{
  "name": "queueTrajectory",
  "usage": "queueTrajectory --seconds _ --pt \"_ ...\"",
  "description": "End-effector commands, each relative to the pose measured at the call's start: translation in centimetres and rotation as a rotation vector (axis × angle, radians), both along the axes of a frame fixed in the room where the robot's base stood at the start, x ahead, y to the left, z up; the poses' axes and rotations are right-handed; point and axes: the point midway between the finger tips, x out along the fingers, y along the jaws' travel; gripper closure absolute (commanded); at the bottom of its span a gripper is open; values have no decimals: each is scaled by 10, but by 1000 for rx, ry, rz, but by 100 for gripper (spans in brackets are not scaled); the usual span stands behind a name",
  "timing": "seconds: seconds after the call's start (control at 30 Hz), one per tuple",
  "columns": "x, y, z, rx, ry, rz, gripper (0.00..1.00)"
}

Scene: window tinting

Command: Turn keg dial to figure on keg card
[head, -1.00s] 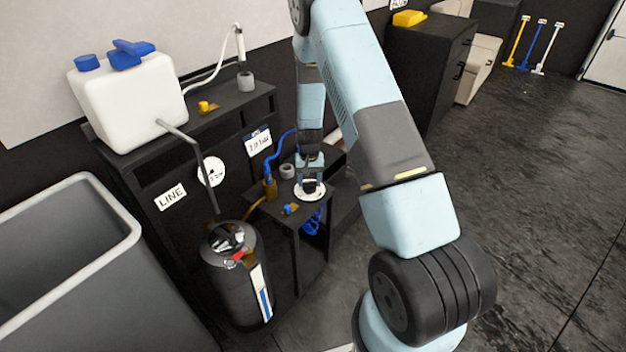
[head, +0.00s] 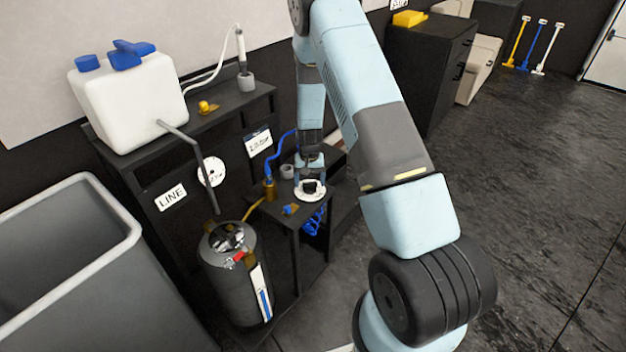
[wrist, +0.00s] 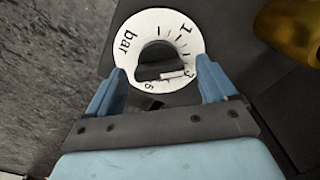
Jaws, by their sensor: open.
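The keg dial (wrist: 150,24) is a round white plate with "bar", 1, 3 and other marks, lying on the small black stand. It also shows in the head view (head: 312,197). In the head view my gripper (head: 311,172) is over the dial. A white card (head: 258,142) carries a bar figure, too small to read surely.
A black keg (head: 232,275) stands left of the stand. Brass fittings, a blue hose (head: 284,147) and a grey cup (head: 287,171) are close to the dial. A second dial (head: 211,172) and a LINE label (head: 171,197) are on the black cabinet. Floor at right is clear.

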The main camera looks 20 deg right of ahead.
Motion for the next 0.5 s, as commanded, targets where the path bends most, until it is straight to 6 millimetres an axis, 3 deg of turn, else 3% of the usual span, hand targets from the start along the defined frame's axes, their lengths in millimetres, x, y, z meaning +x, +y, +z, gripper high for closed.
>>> queueTrajectory --seconds 0.27,0.5 --pt "0 0 17 0 -1 0 15" --pt "1 0 61 0 -3 1 15"
